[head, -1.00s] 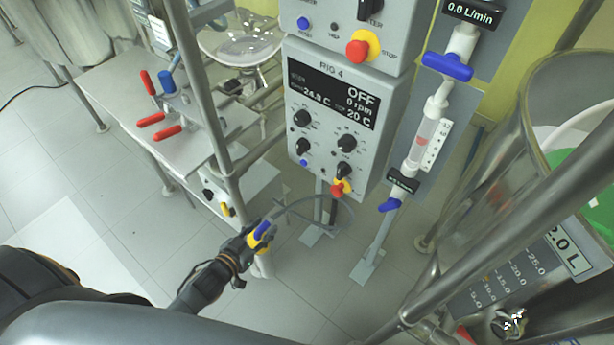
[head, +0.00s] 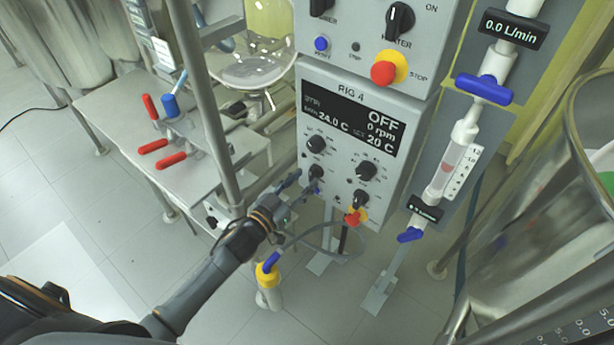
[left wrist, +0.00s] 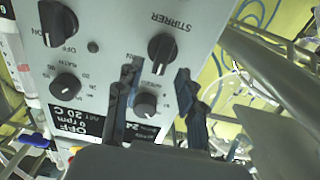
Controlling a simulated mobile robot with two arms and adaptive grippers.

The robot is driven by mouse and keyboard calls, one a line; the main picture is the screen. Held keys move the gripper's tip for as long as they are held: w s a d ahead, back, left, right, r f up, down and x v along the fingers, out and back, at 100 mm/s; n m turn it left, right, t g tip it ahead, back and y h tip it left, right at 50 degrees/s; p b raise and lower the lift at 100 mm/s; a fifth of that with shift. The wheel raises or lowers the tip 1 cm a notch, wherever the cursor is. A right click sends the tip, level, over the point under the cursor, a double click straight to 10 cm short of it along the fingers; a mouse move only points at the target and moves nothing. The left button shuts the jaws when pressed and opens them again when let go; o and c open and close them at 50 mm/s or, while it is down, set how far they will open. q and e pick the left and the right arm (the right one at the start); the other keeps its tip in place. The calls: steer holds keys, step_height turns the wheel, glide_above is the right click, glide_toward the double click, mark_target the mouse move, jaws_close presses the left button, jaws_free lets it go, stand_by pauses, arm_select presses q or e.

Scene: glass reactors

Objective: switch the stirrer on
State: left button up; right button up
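The control box with the RIG 4 display (head: 352,106) reads OFF, 0 rpm. The black stirrer knob (left wrist: 162,48), labelled STIRRER, is on its panel. In the head view the stirrer knob (head: 315,172) is the lower left one, partly crowded by my gripper. My left gripper (head: 302,186) is at the lower left of this panel. In the left wrist view my left gripper (left wrist: 159,68) is open, its fingertips on either side of the knob's near end. I cannot tell whether they touch it. My right gripper is not in view.
Other knobs sit close by: upper left (head: 316,144), upper right (head: 367,171) and lower right (head: 360,199). A red stop button (head: 383,72) is on the box above.

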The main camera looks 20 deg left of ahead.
arm_select(q)
steer(key=shift+x, duration=1.1)
jaws_close()
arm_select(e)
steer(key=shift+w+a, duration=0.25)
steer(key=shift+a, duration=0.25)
arm_select(q)
steer(key=shift+m, duration=0.3)
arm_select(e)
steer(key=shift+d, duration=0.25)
arm_select(q)
steer(key=m, duration=0.4)
steer(key=shift+s+d+f+m, duration=0.1)
steer(key=shift+d+m, duration=0.15)
steer(key=shift+m, duration=0.05)
steer(key=m, duration=0.2)
steer(key=m+b, duration=0.1)
steer(key=m, duration=0.1)
steer(key=shift+d+f, duration=0.2)
steer(key=shift+s+d+f+m, duration=0.1)
steer(key=shift+m, duration=1.2)
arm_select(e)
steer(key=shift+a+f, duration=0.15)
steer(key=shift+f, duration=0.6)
arm_select(q)
steer(key=shift+b, duration=0.3)
